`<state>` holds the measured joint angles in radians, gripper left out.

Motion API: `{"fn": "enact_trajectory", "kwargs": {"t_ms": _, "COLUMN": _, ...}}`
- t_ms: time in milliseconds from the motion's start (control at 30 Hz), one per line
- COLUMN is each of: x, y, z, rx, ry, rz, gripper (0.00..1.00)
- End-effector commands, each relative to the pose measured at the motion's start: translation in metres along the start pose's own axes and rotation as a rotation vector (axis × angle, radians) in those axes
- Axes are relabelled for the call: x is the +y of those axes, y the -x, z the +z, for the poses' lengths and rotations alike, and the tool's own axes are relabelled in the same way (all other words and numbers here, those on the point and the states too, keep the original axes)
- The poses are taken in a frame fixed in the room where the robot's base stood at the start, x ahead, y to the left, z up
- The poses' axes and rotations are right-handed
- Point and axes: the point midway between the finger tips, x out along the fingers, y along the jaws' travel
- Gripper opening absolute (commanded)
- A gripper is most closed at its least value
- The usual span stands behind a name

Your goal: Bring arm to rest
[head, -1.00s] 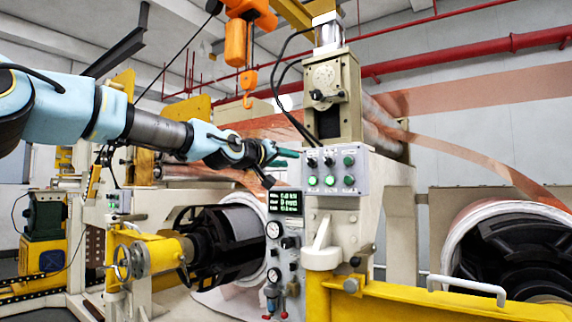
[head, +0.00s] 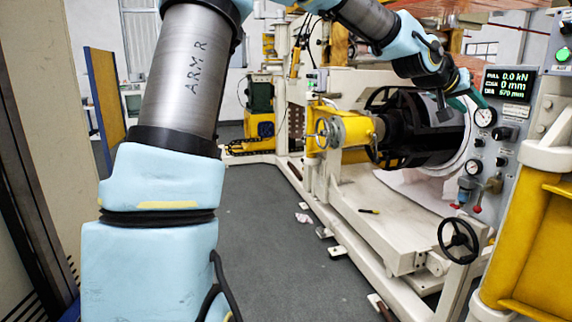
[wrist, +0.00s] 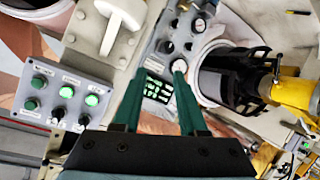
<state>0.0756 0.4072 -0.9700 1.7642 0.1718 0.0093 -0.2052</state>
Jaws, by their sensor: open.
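My gripper (head: 468,93) is at the upper right of the head view, at the end of my light blue and grey arm (head: 375,25). Its green fingers overlap the area just left of the display panel. In the wrist view my gripper (wrist: 160,72) has its two green fingers apart, with nothing between them. Behind the fingers are the lit display (wrist: 157,87) and gauges. No contact with the machine shows.
The machine's display (head: 507,86), a black handwheel (head: 459,241) and a yellow frame (head: 535,235) stand at the right. A button panel (wrist: 66,92) shows in the wrist view. Grey floor (head: 270,250) is open in the middle.

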Motion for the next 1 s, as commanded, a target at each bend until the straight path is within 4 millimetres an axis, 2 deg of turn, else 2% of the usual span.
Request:
{"fn": "enact_trajectory", "kwargs": {"t_ms": 33, "x": -0.029, "y": 0.006, "z": 0.024, "rx": -0.054, "ry": -0.008, "rz": -0.064, "gripper": 0.41}}
{"fn": "enact_trajectory", "kwargs": {"t_ms": 100, "x": -0.068, "y": 0.018, "z": 0.056, "rx": -0.126, "ry": -0.010, "rz": -0.148, "gripper": 0.41}}
{"fn": "enact_trajectory", "kwargs": {"t_ms": 167, "x": -0.101, "y": 0.032, "z": 0.082, "rx": -0.186, "ry": -0.004, "rz": -0.218, "gripper": 0.41}}
{"fn": "enact_trajectory", "kwargs": {"t_ms": 200, "x": -0.122, "y": 0.044, "z": 0.099, "rx": -0.226, "ry": 0.003, "rz": -0.264, "gripper": 0.41}}
{"fn": "enact_trajectory", "kwargs": {"t_ms": 267, "x": -0.152, "y": 0.065, "z": 0.124, "rx": -0.282, "ry": 0.018, "rz": -0.331, "gripper": 0.41}}
{"fn": "enact_trajectory", "kwargs": {"t_ms": 400, "x": -0.212, "y": 0.124, "z": 0.181, "rx": -0.410, "ry": 0.080, "rz": -0.480, "gripper": 0.41}}
{"fn": "enact_trajectory", "kwargs": {"t_ms": 500, "x": -0.245, "y": 0.174, "z": 0.223, "rx": -0.497, "ry": 0.145, "rz": -0.576, "gripper": 0.41}}
{"fn": "enact_trajectory", "kwargs": {"t_ms": 633, "x": -0.272, "y": 0.245, "z": 0.278, "rx": -0.600, "ry": 0.259, "rz": -0.686, "gripper": 0.41}}
{"fn": "enact_trajectory", "kwargs": {"t_ms": 700, "x": -0.277, "y": 0.279, "z": 0.305, "rx": -0.646, "ry": 0.327, "rz": -0.730, "gripper": 0.41}}
{"fn": "enact_trajectory", "kwargs": {"t_ms": 800, "x": -0.277, "y": 0.319, "z": 0.338, "rx": -0.697, "ry": 0.414, "rz": -0.774, "gripper": 0.41}}
{"fn": "enact_trajectory", "kwargs": {"t_ms": 900, "x": -0.273, "y": 0.344, "z": 0.360, "rx": -0.728, "ry": 0.481, "rz": -0.797, "gripper": 0.41}}
{"fn": "enact_trajectory", "kwargs": {"t_ms": 1000, "x": -0.269, "y": 0.357, "z": 0.371, "rx": -0.744, "ry": 0.517, "rz": -0.806, "gripper": 0.41}}
